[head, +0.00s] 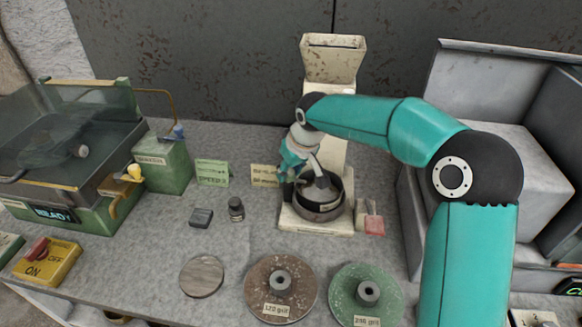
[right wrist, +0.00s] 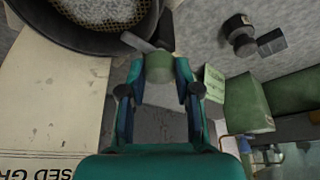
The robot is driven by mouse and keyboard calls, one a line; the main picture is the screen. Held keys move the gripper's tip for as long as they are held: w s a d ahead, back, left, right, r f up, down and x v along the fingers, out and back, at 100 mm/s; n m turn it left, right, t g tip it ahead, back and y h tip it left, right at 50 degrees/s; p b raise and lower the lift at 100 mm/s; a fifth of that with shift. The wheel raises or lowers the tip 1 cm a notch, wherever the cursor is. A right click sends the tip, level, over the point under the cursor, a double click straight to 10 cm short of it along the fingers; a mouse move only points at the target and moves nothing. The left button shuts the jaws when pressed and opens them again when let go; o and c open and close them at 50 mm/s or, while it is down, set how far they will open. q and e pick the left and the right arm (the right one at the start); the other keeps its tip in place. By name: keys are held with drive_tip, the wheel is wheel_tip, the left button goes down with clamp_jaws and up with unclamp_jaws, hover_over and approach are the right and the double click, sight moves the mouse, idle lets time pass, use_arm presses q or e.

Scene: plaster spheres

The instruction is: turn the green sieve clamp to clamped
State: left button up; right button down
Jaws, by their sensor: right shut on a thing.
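The green sieve clamp (right wrist: 159,67) shows in the right wrist view as a dull green knob beside the dark round sieve pan (right wrist: 80,38). A grey metal bar runs from the knob toward the pan's rim and reaches its edge. My right gripper (right wrist: 158,72) is shut on the knob, one finger on each side. In the head view my right gripper (head: 289,168) is at the left side of the sieve pan (head: 318,207), and the clamp is hidden there. My left gripper is not in view.
A cream machine with a hopper (head: 333,60) stands behind the pan. A small dark bottle (head: 236,209) and a dark block (head: 201,217) lie to the left. Round discs (head: 202,277) lie in front. The bench's middle left is mostly clear.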

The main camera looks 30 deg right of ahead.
drive_tip(key=shift+n, duration=0.4)
drive_tip(key=c, duration=0.8)
unclamp_jaws()
drive_tip(key=shift+s, duration=0.1)
drive_tip(key=shift+r, duration=0.1)
drive_tip(key=shift+r, duration=0.3)
drive_tip(key=v, duration=1.1)
drive_tip(key=shift+d, duration=0.15)
